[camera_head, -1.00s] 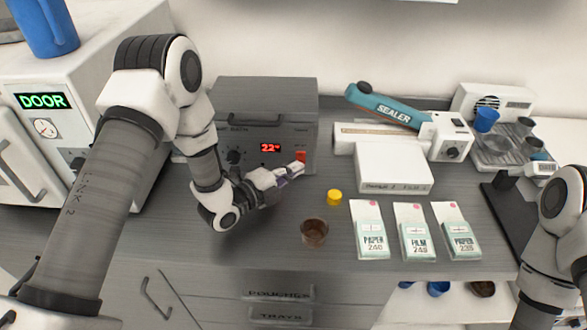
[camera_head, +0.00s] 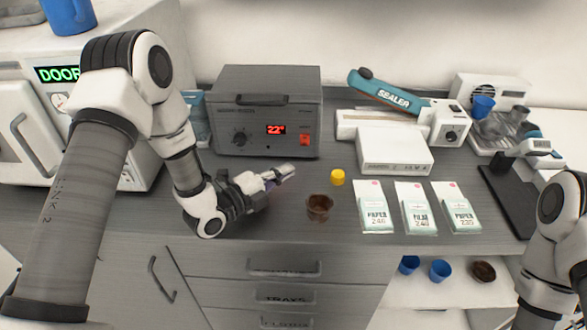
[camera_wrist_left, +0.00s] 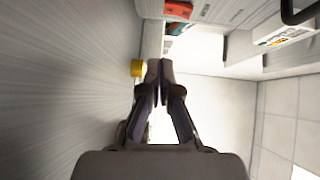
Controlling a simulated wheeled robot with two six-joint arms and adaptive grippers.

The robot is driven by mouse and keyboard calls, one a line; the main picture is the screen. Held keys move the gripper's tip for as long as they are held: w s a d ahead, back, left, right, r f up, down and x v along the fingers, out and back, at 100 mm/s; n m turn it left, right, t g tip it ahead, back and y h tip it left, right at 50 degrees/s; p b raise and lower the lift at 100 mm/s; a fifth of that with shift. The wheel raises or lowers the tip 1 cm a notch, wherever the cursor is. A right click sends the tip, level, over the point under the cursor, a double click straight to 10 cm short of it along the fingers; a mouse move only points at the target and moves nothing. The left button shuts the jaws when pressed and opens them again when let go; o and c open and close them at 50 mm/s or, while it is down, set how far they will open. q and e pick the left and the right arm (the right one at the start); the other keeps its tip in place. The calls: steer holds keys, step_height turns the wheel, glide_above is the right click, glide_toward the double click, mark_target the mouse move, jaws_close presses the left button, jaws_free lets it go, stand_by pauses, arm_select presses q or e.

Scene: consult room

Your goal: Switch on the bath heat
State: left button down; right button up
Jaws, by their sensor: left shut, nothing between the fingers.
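The bath (camera_head: 267,112) is a grey box at the back of the counter with a dark top handle, a knob (camera_head: 239,138) and a red lit display (camera_head: 276,129) that seems to read 22. Its red switch (camera_head: 305,139) is at the front right; its position is too small to tell. My left gripper (camera_head: 287,171) is shut and empty, in front of and below the switch, apart from it. In the left wrist view the fingertips (camera_wrist_left: 160,65) are together, and a red patch (camera_wrist_left: 178,10) at the top looks like the switch. My right gripper is out of view.
A yellow cap (camera_head: 338,177) and a brown cup (camera_head: 319,207) stand right of my left gripper. Paper and film packs (camera_head: 415,208), a white box (camera_head: 394,152) and a teal sealer (camera_head: 388,91) are further right. A white door unit (camera_head: 118,100) stands left.

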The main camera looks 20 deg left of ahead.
mark_target(273, 191)
arm_select(q)
steer(key=shift+s+a+f+b, duration=0.15)
steer(key=shift+s+a+f, duration=0.25)
steer(key=shift+a, duration=0.2)
steer(key=shift+s+a+f+b, duration=0.15)
steer(key=shift+s+a+f, duration=0.25)
steer(key=shift+a, duration=0.15)
steer(key=shift+s+a+r, duration=0.2)
steer(key=shift+s, duration=0.45)
steer(key=shift+s+a+r, duration=0.15)
steer(key=shift+s, duration=0.45)
steer(key=shift+s+r, duration=0.1)
steer(key=shift+s, duration=0.15)
steer(key=shift+w+f, duration=0.25)
steer(key=shift+w, duration=0.1)
steer(key=shift+s, duration=0.1)
steer(key=shift+s+r, duration=0.1)
